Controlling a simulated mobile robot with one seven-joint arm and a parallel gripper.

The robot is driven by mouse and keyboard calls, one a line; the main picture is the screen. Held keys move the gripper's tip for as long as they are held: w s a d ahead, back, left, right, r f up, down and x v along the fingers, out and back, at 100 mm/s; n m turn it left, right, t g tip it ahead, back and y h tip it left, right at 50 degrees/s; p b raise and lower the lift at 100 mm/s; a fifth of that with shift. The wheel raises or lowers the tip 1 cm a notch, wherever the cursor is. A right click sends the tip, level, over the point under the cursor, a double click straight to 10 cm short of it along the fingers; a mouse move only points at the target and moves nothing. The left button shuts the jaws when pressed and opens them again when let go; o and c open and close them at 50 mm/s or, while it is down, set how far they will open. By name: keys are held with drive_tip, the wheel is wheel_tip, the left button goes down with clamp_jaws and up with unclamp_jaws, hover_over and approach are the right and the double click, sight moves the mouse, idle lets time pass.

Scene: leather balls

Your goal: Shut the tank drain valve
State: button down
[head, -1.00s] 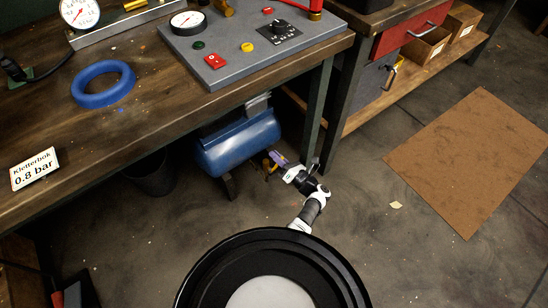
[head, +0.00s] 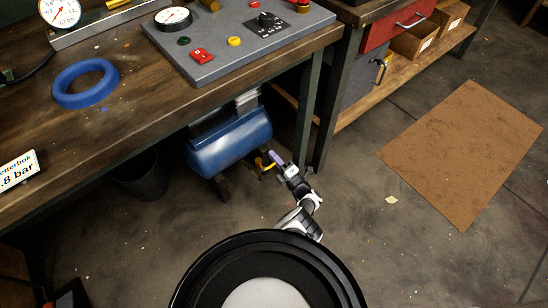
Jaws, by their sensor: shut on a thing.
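The blue tank (head: 230,145) lies on its side on the floor under the workbench. The small brass-yellow drain valve (head: 264,165) shows at its lower right end. My gripper (head: 274,158) reaches in from the lower right and is shut at the valve. A lavender piece shows at the gripper's end; I cannot tell whether it is a finger or the valve's handle. The contact point and the handle's exact angle are too small to make out.
The workbench (head: 110,130) overhangs the tank, with a bench leg (head: 306,115) just right of my gripper. A dark bin (head: 142,178) stands left of the tank. Open floor and a brown mat (head: 465,150) lie to the right.

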drive_tip(key=shift+w+a+f+m, duration=0.1)
drive_tip(key=shift+f+m, duration=0.05)
drive_tip(key=shift+m, duration=0.25)
drive_tip(key=c, duration=1.5)
unclamp_jaws()
drive_tip(key=v, duration=1.4)
drive_tip(key=shift+p, duration=0.3)
